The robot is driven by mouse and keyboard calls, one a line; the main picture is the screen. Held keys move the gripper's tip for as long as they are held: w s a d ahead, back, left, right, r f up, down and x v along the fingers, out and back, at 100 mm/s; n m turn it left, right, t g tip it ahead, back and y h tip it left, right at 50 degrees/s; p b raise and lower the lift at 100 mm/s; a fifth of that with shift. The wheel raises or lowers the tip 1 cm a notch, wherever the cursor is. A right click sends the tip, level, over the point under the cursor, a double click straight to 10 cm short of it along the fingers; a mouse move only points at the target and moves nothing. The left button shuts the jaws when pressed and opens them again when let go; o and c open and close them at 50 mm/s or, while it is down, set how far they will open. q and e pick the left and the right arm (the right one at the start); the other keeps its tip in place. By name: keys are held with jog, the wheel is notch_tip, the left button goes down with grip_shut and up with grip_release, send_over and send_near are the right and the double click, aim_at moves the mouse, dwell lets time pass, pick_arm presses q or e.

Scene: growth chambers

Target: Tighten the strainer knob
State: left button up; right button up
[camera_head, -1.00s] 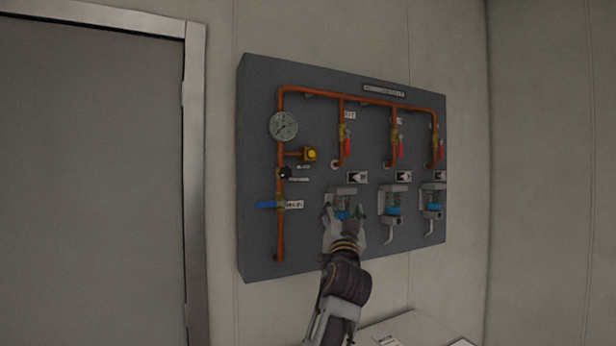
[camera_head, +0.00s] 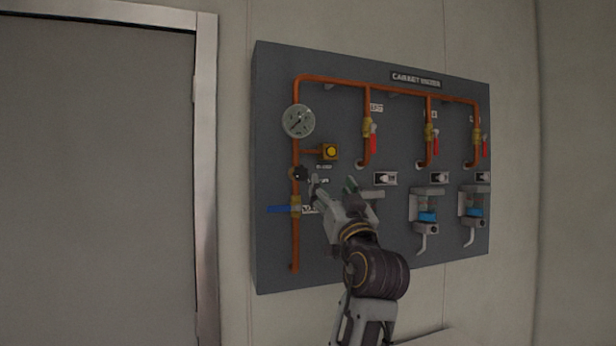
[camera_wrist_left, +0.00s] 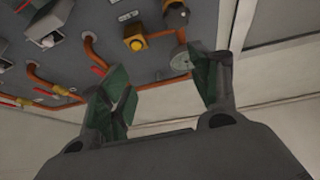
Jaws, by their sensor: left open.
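The strainer knob appears to be the small black knob (camera_head: 299,173) on the left copper pipe, below the round gauge (camera_head: 298,121). A dark round knob (camera_wrist_left: 176,15) also shows at the top of the left wrist view. My left gripper (camera_head: 332,187) is open, with its fingers apart, just right of and slightly below the knob. In the left wrist view, the gap between the green-padded fingers (camera_wrist_left: 158,75) is empty. The knob is apart from the fingers in that view. My right gripper is out of view.
The grey wall panel (camera_head: 270,260) carries a yellow button (camera_head: 330,152), a blue lever (camera_head: 284,209) below the knob and several red-handled valves (camera_head: 433,146). Units with blue parts (camera_head: 427,217) stick out at right. A grey door (camera_head: 95,180) stands left.

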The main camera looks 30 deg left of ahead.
aim_at(302, 176)
pick_arm(q)
jog(key=a+f+n+g, duration=0.1)
jog(key=s+a+f+n+g, duration=0.1)
jog(key=n+g, duration=0.1)
jog(key=shift+a+f+y, duration=0.15)
jog(key=shift+a+y, duration=0.15)
jog(key=shift+y, duration=0.1)
jog(key=shift+s, duration=0.1)
jog(key=shift+p+x, duration=2.75)
jog(key=shift+x, duration=4.15)
